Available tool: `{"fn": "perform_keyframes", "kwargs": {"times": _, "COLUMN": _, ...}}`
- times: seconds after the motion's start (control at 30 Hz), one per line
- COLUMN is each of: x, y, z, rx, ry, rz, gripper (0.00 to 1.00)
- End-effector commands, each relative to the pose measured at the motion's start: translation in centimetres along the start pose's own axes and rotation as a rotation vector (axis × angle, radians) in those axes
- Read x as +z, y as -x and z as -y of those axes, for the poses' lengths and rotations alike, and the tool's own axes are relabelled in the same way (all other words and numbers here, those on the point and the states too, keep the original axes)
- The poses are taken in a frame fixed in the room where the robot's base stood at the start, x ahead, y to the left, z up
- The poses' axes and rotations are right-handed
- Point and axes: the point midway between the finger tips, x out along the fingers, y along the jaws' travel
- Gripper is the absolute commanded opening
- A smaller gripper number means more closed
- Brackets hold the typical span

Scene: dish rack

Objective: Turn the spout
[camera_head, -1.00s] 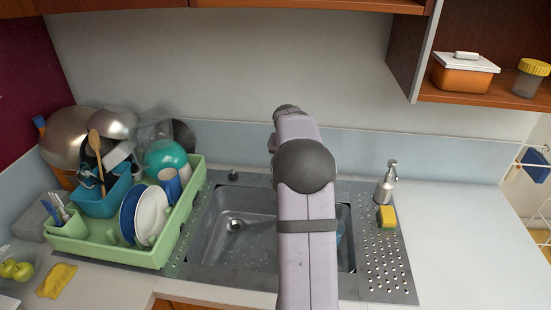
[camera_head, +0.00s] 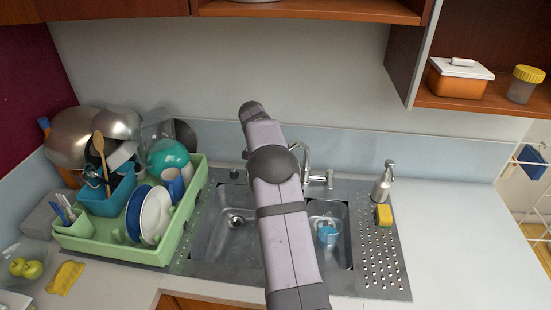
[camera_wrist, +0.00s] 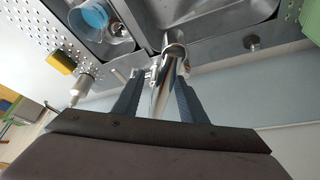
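The metal spout (camera_head: 306,157) rises behind the sink, just right of my arm in the head view. It also shows in the wrist view (camera_wrist: 172,58), with its round open end toward the camera. My gripper (camera_wrist: 160,78) has its two dark fingers apart, with the spout between them. The spout lies nearer the right finger; a gap shows on the left, and I cannot tell whether either finger touches it. In the head view my arm hides the gripper. The tap's side part (camera_head: 329,179) stands right of the spout.
The sink (camera_head: 215,250) has two basins; a blue cup (camera_head: 327,236) is in the right one. A soap dispenser (camera_head: 382,184) and yellow sponge (camera_head: 383,215) stand right. A full green dish rack (camera_head: 187,228) stands left. The right counter (camera_head: 450,240) is clear.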

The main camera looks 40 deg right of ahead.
Motion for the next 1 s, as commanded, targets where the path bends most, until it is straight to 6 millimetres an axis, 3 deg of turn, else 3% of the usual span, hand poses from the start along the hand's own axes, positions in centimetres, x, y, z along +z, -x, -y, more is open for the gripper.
{"fn": "perform_keyframes", "kwargs": {"times": 1.0, "x": 0.0, "y": 2.0, "z": -0.1, "rx": 0.001, "ry": 0.001, "rz": 0.002, "gripper": 0.38}}
